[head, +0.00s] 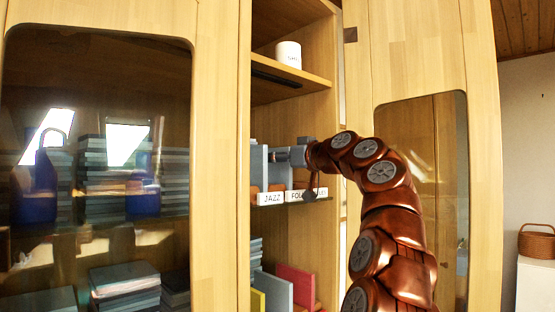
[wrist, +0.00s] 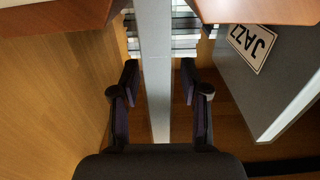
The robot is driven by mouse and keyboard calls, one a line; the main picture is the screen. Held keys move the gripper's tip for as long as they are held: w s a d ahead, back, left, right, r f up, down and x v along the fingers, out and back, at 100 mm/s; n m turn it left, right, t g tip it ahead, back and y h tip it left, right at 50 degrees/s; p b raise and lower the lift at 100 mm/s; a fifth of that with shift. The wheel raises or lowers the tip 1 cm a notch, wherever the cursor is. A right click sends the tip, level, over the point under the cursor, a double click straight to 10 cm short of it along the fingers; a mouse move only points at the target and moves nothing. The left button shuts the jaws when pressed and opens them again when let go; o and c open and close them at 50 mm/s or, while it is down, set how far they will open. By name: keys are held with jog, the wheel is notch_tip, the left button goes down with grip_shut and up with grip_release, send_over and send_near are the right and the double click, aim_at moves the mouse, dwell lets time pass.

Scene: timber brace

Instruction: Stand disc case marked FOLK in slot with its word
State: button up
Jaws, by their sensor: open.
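My gripper (wrist: 159,78) is open, with its fingers on either side of a thin grey case (wrist: 154,45) seen edge-on in the wrist view. Small gaps show between fingers and case. No word shows on this case, so I cannot tell that it is the FOLK one. In the head view my gripper (head: 299,156) is at the shelf, above the white FOLK label (head: 299,196). Cases stand behind the labels, partly hidden by my gripper. A grey case marked JAZZ (wrist: 252,45) is at the right in the wrist view.
A JAZZ label (head: 272,198) is left of FOLK; another label at right is partly hidden. Wooden dividers (head: 278,187) stand behind the labels. A white mug (head: 288,54) is on the shelf above. Coloured cases (head: 277,291) stand below. Glazed doors flank the opening.

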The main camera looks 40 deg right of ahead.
jog(key=s+d, duration=0.1)
jog(key=s, duration=1.1)
jog(key=shift+d, duration=0.35)
dwell(0.4)
